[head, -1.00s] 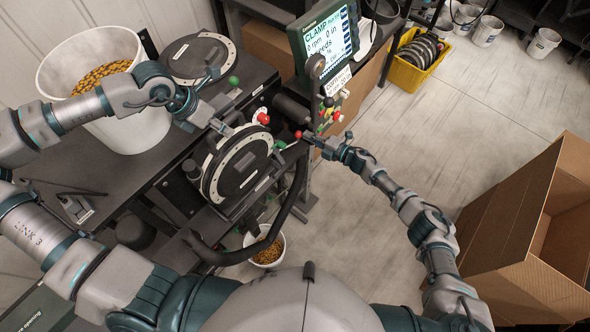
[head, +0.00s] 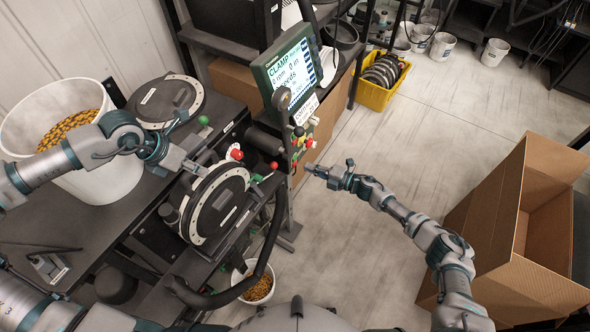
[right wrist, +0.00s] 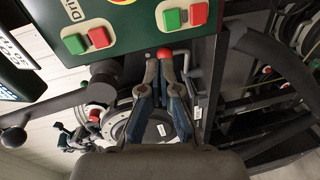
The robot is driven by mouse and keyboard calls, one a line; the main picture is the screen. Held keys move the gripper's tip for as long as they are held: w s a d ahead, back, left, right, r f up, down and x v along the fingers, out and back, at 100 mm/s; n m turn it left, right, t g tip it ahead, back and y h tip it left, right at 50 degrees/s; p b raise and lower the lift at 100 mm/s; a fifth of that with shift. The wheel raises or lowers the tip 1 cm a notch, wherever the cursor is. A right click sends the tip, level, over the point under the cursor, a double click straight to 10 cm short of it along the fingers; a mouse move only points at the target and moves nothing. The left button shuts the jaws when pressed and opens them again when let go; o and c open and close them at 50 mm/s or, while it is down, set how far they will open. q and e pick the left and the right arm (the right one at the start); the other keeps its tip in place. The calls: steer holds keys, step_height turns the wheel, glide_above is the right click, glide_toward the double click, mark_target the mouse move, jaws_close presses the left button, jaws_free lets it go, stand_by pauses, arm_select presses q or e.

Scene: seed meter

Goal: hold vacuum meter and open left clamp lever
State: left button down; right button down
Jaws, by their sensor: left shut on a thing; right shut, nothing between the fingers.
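The vacuum meter (head: 222,203) is a round black disc housing with a pale rim, on a stand at the bench's front edge. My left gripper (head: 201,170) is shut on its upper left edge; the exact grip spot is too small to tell. A red knob (head: 236,154) stands above the meter, and a red-tipped lever (head: 274,165) to its right. My right gripper (head: 307,168) is shut and empty, a short gap right of that lever's tip. In the right wrist view, a red ball (right wrist: 165,53) shows at the closed fingertips; contact cannot be told.
A screen reading CLAMP (head: 296,65) and a post with coloured buttons stand close behind my right gripper. A second round housing (head: 164,100) and a white seed bucket (head: 105,185) sit left. A black curved bar (head: 262,262) runs before the meter. A cardboard box (head: 478,235) stands right.

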arm_select(q)
steer(key=shift+s+f, duration=0.25)
steer(key=shift+f, duration=0.15)
arm_select(e)
steer(key=d, duration=0.4)
steer(key=shift+w+r, duration=0.2)
steer(key=shift+w, duration=0.05)
arm_select(q)
steer(key=c, duration=1)
jaws_free()
steer(key=shift+a+r, duration=0.1)
steer(key=shift+a, duration=0.2)
arm_select(e)
steer(key=shift+s+a, duration=0.1)
steer(key=shift+a, duration=0.15)
arm_select(q)
steer(key=shift+w+r, duration=0.1)
steer(key=shift+a+r, duration=0.15)
steer(key=v, duration=1.1)
steer(key=shift+a+r, duration=0.2)
